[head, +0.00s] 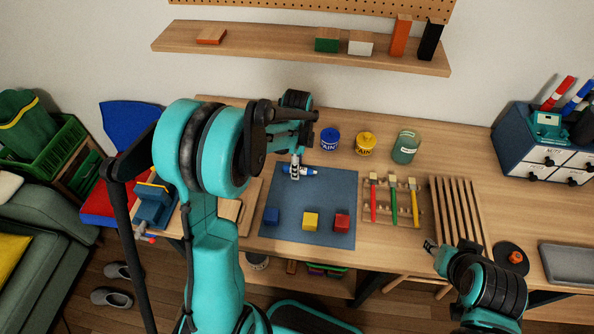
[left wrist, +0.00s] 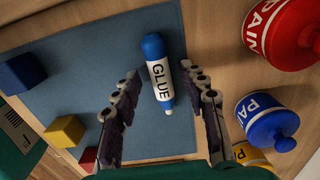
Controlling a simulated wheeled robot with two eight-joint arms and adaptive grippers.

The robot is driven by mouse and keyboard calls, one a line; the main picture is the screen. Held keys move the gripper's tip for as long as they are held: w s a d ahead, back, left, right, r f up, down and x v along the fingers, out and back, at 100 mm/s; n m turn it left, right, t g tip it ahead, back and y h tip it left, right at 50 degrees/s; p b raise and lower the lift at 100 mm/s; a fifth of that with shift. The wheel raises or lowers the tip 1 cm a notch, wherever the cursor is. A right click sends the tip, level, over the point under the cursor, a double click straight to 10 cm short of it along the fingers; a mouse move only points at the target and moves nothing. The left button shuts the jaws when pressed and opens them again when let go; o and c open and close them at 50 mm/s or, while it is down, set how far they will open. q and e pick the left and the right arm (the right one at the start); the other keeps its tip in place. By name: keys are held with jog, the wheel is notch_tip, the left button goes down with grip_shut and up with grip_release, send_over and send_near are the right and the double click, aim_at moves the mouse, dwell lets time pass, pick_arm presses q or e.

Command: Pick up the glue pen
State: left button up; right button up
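The glue pen (head: 308,171) is blue with a white label and lies at the top of the blue mat (head: 340,190). In the left wrist view the glue pen (left wrist: 158,72) shows its "GLUE" label. My left gripper (head: 296,177) is over the pen and hides part of it in the head view. In the left wrist view my left gripper (left wrist: 161,76) is open, with one finger on each side of the pen and gaps between. My right gripper (head: 432,248) is at the lower right, away from the pen; its fingers are too small to read.
A blue cube (head: 271,216), yellow cube (head: 310,221) and red cube (head: 342,222) sit on the mat. Blue (head: 330,138) and yellow (head: 365,143) paint jars stand behind; a red jar (left wrist: 285,35) shows in the wrist view. A brush rack (head: 408,217) is to the right.

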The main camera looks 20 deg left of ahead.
pick_arm(q)
grip_shut()
jog(key=shift+r, duration=0.1)
